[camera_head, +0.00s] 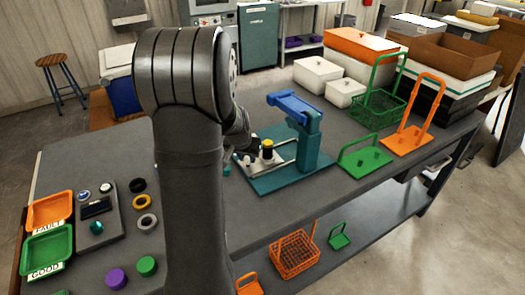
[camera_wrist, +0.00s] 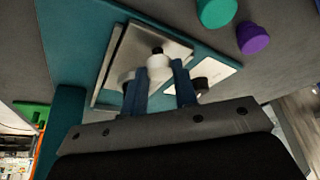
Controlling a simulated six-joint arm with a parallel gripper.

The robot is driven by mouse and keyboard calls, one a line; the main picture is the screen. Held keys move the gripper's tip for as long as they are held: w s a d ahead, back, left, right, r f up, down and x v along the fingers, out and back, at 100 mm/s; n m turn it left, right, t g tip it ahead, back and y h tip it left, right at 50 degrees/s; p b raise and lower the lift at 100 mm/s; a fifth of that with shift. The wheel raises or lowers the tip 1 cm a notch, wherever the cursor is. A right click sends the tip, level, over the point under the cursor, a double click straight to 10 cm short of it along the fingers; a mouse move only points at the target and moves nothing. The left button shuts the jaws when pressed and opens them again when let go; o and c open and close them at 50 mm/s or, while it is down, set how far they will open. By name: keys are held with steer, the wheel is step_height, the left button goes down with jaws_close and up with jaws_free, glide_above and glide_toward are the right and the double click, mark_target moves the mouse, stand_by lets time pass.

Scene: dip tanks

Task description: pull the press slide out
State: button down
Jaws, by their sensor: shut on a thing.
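The press stands on a teal base plate (camera_head: 300,176) on the bench, with a teal column (camera_head: 308,140) and a blue top arm (camera_head: 294,107). Its pale metal slide (camera_head: 284,157) lies low on the base, and it also shows in the wrist view (camera_wrist: 124,45). In the wrist view, my gripper's blue fingers (camera_wrist: 160,80) are shut on a pale, black-tipped knob (camera_wrist: 158,66) at the slide. In the head view my arm mostly hides the gripper.
A green basket (camera_head: 377,108), a green holder (camera_head: 365,161) and an orange holder (camera_head: 404,140) stand right of the press. White boxes (camera_head: 318,74) are behind it.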

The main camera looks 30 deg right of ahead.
steer(key=shift+a, duration=0.65)
steer(key=c, duration=1.1)
jaws_free()
steer(key=shift+a, duration=0.1)
steer(key=shift+c, duration=0.2)
steer(key=v, duration=1.7)
steer(key=shift+r, duration=0.2)
steer(key=x, duration=1.7)
steer(key=shift+f, duration=0.2)
